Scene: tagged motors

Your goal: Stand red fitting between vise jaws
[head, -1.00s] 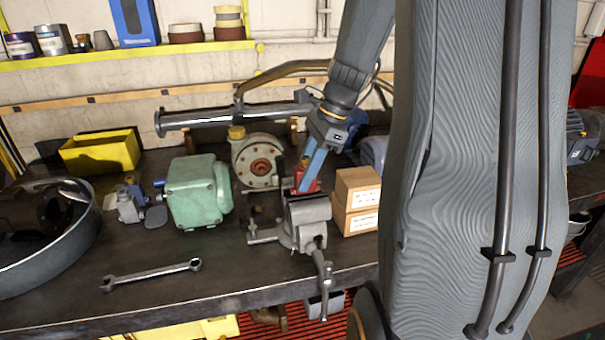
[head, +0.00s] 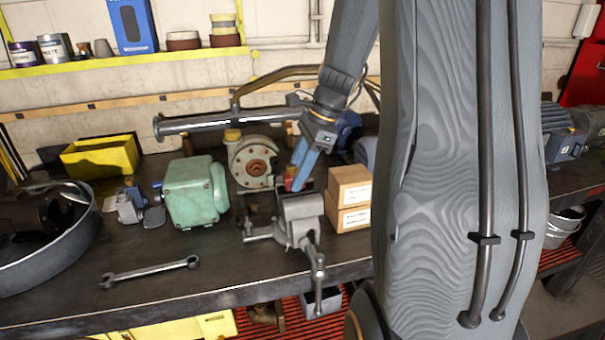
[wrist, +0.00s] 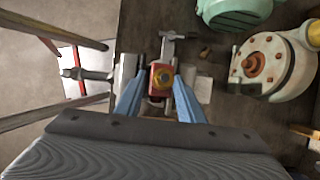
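The red fitting (head: 290,181) shows just above and behind the near jaw of the grey vise (head: 300,212) in the head view. My gripper (head: 298,178) points down at the vise. The fitting's lower end is hidden, so I cannot tell how deep it is between the jaws.
Two cardboard boxes (head: 350,198) stand close right of the vise. A round flanged pump (head: 252,162) stands behind, and a green motor housing (head: 196,192) is to the left. A wrench (head: 150,272) lies near the bench's front edge, with bare bench around it.

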